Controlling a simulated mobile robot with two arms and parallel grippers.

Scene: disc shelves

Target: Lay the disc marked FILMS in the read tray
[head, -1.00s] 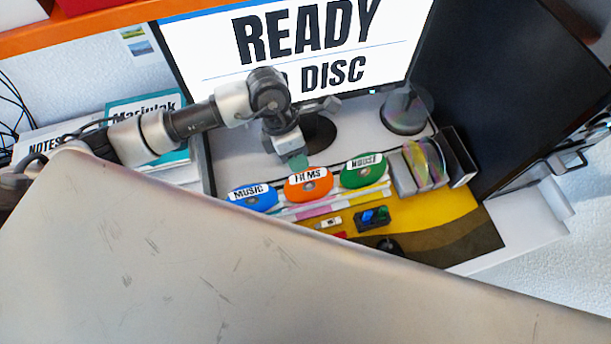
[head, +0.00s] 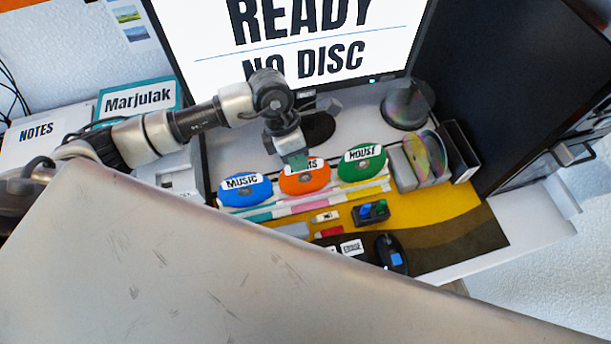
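The orange FILMS disc (head: 305,183) stands in the middle of a row of three discs, its label partly covered by my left gripper. The blue MUSIC disc (head: 246,194) is to its left and the green HOUSE-like labelled disc (head: 362,169) to its right. My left gripper (head: 298,162) points down at the top edge of the FILMS disc. I cannot tell whether its fingers are apart or touch the disc. My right gripper is not in view. I cannot make out the read tray.
The monitor (head: 300,30) reads READY, NO DISC. A clear disc spindle (head: 408,105) and a rack with shiny discs (head: 428,160) stand at the right. A blue-green item in a black holder (head: 370,213), a mouse (head: 391,254) and a red item (head: 328,232) lie in front.

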